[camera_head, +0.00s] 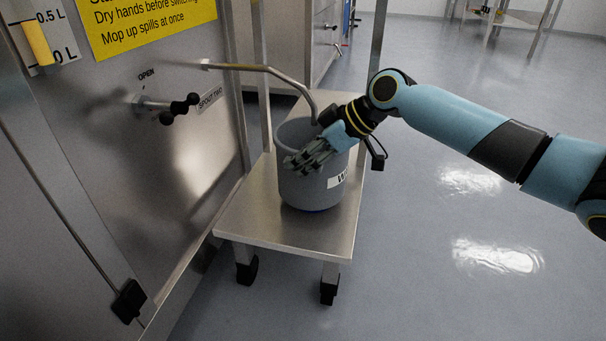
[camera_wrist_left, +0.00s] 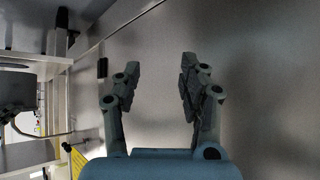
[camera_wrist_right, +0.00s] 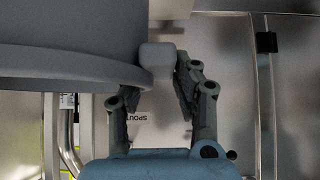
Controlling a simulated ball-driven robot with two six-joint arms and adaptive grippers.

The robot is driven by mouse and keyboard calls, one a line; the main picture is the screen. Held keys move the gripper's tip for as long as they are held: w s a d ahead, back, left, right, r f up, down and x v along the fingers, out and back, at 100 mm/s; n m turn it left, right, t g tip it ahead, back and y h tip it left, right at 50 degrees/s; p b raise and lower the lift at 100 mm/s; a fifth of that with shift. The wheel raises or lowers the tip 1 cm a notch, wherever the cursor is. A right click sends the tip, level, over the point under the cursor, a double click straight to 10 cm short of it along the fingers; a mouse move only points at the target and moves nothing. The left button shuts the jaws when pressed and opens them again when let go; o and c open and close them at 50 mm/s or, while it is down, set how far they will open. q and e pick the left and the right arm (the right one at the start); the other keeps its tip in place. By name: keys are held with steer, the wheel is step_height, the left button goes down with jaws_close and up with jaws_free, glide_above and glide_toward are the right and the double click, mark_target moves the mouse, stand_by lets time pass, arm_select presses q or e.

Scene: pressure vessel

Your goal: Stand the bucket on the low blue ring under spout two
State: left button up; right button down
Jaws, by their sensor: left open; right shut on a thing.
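The grey bucket (camera_head: 300,193) stands upright on a steel bench, with part of a white label facing right. A thin blue edge (camera_head: 318,211) shows under its base; the rest of the ring is hidden. The spout pipe (camera_head: 265,69) by the "SPOUT TWO" plate (camera_head: 210,98) bends down over the bucket's mouth. My right gripper (camera_head: 305,160) is at the bucket's near upper side. In the right wrist view my right gripper (camera_wrist_right: 158,80) is shut on a grey knob (camera_wrist_right: 157,55) at the bucket's rim. My left gripper (camera_wrist_left: 160,68) is open and empty before a metal wall.
The steel bench (camera_head: 245,222) stands on wheeled legs against the steel vessel panel (camera_head: 90,180). A black valve handle (camera_head: 178,108) juts out left of the bucket. A bench post rises behind it. The floor (camera_head: 440,240) at the right is clear.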

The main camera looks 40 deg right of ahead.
mark_target(324, 187)
step_height(324, 187, down, 2)
steer(key=shift+f+b, duration=0.1)
steer(key=shift+b, duration=0.4)
steer(key=shift+f, duration=0.35)
steer(key=shift+f+b, duration=0.15)
steer(key=shift+b, duration=0.15)
arm_select(q)
steer(key=shift+s+d+f+t, duration=0.2)
steer(key=shift+s+f+t, duration=0.3)
steer(key=shift+s+t, duration=0.45)
steer(key=shift+w, duration=0.2)
arm_select(e)
steer(key=c, duration=1)
jaws_free()
